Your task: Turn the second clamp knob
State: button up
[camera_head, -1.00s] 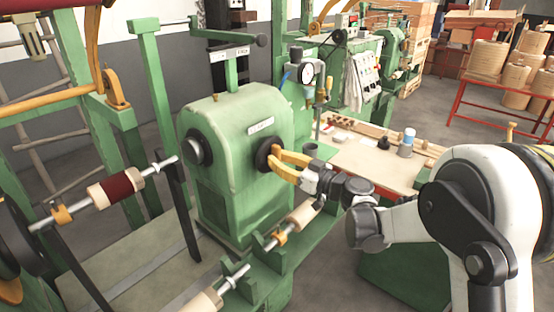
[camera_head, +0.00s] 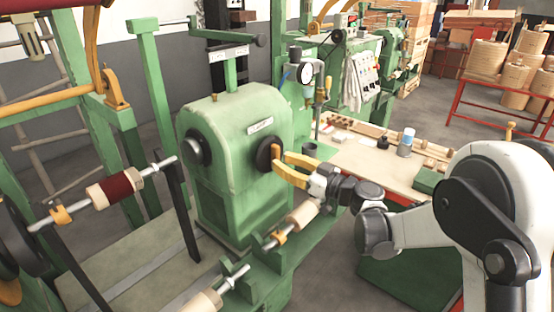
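A round black knob (camera_head: 268,154) sits on the front face of the green machine housing (camera_head: 235,140). A second round black knob (camera_head: 196,152) is on the housing's left side. I cannot tell which one the task means by the second clamp knob. My gripper (camera_head: 280,160), with two yellow fingers, is at the right of the front knob. The fingers are spread with a gap between them. The lower finger overlaps the knob's right edge in this view; whether it touches the knob I cannot tell.
Shafts with a dark red coil (camera_head: 118,185) and a pale spool (camera_head: 303,215) lie left of and below the housing. Orange clamps (camera_head: 61,214) sit on them. A workbench (camera_head: 365,165) with small parts is at the right.

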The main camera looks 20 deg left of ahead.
jog(key=v, duration=0.9)
jog(key=shift+d, duration=0.2)
jog(key=shift+s+r, duration=0.1)
